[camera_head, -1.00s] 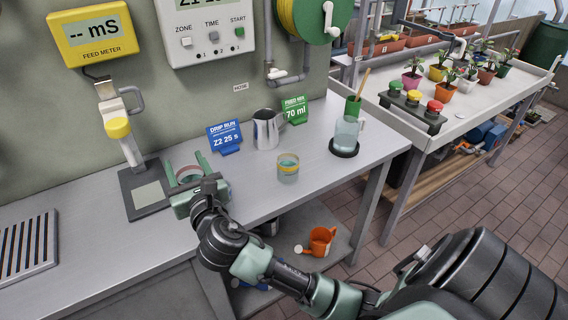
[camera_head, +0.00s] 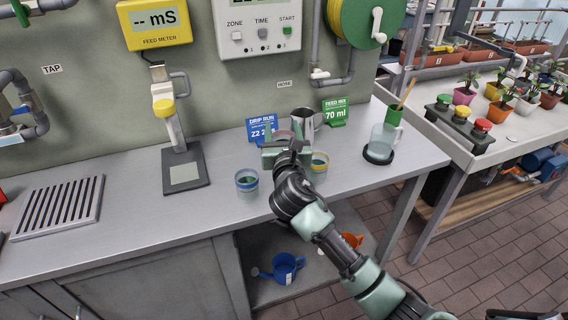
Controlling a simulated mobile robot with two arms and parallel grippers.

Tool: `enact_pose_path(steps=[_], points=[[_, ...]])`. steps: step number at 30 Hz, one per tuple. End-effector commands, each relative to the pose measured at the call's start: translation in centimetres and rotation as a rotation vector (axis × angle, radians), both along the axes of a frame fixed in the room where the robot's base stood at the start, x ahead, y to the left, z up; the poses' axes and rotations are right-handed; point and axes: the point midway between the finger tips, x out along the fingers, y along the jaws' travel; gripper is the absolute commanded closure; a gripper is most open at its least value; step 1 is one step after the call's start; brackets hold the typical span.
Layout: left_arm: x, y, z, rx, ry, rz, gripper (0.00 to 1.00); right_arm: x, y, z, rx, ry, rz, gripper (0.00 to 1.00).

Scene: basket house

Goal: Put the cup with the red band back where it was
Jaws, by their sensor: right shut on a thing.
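My right gripper (camera_head: 283,142) is shut on the cup with the red band (camera_head: 284,134), over the bench in front of the blue sign and metal jug. Only a little of this cup's reddish rim shows between the green fingers; the gripper body hides the rest. I cannot tell whether its base touches the bench. A cup with a blue-grey band (camera_head: 247,184) stands on the bench to the left of the gripper. A cup with a yellow band (camera_head: 319,166) stands close to the right of it, partly covered.
The metal jug (camera_head: 303,118) and blue DRIP RUN sign (camera_head: 262,131) stand behind the gripper. A green sign (camera_head: 335,112) and a clear pitcher (camera_head: 384,140) are to the right. The meter's dark plate (camera_head: 199,181) is left. The bench front left of the cups is clear.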

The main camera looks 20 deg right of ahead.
Motion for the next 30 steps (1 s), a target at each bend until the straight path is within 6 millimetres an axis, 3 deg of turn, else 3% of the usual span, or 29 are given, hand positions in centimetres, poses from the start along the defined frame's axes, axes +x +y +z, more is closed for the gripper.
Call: enact_pose_path(steps=[1, 3, 11, 18, 30], points=[[0.0, 0.0, -0.5, 0.000, 0.000, 0.000, 0.40, 0.0, 0.0, -1.8, -0.001, 0.005, 0.000, 0.91], [0.0, 0.0, -0.8, 0.000, 0.001, 0.000, 0.40, 0.0, 0.0, -3.3, 0.000, 0.003, -0.001, 0.91], [0.0, 0.0, -1.4, 0.000, 0.001, 0.000, 0.40, 0.0, 0.0, -5.8, 0.000, -0.001, 0.000, 0.91], [-0.1, 0.0, -2.5, 0.000, 0.001, 0.000, 0.40, 0.0, 0.0, -9.3, 0.000, 0.000, 0.000, 0.91], [-0.1, 0.0, -2.6, 0.000, 0.001, 0.000, 0.40, 0.0, 0.0, -9.8, -0.001, -0.001, 0.001, 0.91]])
